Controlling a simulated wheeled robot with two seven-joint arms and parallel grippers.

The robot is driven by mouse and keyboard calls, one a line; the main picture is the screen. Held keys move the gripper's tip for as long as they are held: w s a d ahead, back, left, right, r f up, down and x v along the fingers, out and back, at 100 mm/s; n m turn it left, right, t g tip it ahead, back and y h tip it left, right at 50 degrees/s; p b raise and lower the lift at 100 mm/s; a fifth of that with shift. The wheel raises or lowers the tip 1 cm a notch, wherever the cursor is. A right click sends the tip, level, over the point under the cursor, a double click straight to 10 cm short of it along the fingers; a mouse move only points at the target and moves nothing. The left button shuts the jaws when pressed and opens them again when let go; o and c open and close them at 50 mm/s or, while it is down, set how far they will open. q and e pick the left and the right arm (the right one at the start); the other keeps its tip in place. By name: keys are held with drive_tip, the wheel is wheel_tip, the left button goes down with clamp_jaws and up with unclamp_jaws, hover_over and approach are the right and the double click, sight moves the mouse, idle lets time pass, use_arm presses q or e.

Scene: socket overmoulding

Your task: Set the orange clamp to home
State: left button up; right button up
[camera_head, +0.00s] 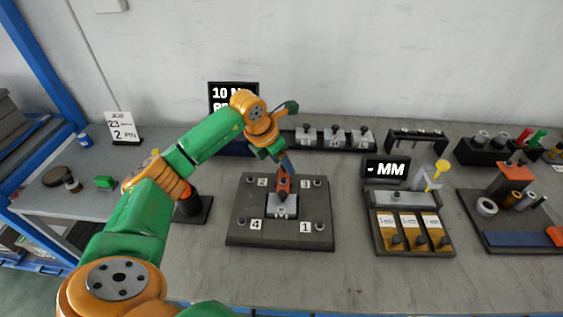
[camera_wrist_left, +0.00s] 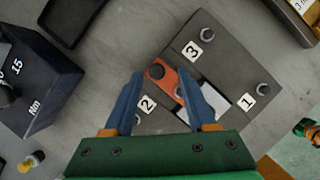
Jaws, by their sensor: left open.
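The orange clamp (camera_head: 284,183) sits on the dark base plate (camera_head: 240,232), at the back edge of a pale block (camera_head: 282,208) in the plate's middle. In the left wrist view, the clamp (camera_wrist_left: 167,91) is an orange bar with a dark round knob at one end. My left gripper (camera_head: 286,165) is over the clamp from above. In its wrist view the two blue fingers (camera_wrist_left: 160,74) are open, with part of the clamp showing between them. The right finger hides part of the clamp and block. Whether either finger touches the clamp cannot be told. My right gripper is not seen.
Posts and labels 1 to 4 stand at the plate's corners. A dark display (camera_head: 233,95) and a grey-block rack (camera_head: 335,147) stand behind. A fixture with yellow cards (camera_head: 412,247) is to the right, beside a tool board (camera_head: 495,243). Bare bench lies in front.

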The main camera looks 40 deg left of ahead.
use_arm(q)
drive_tip(key=b+v, duration=0.1)
drive_tip(key=v, duration=0.5)
drive_tip(key=shift+s+r, duration=0.2)
drive_tip(key=shift+r, duration=0.15)
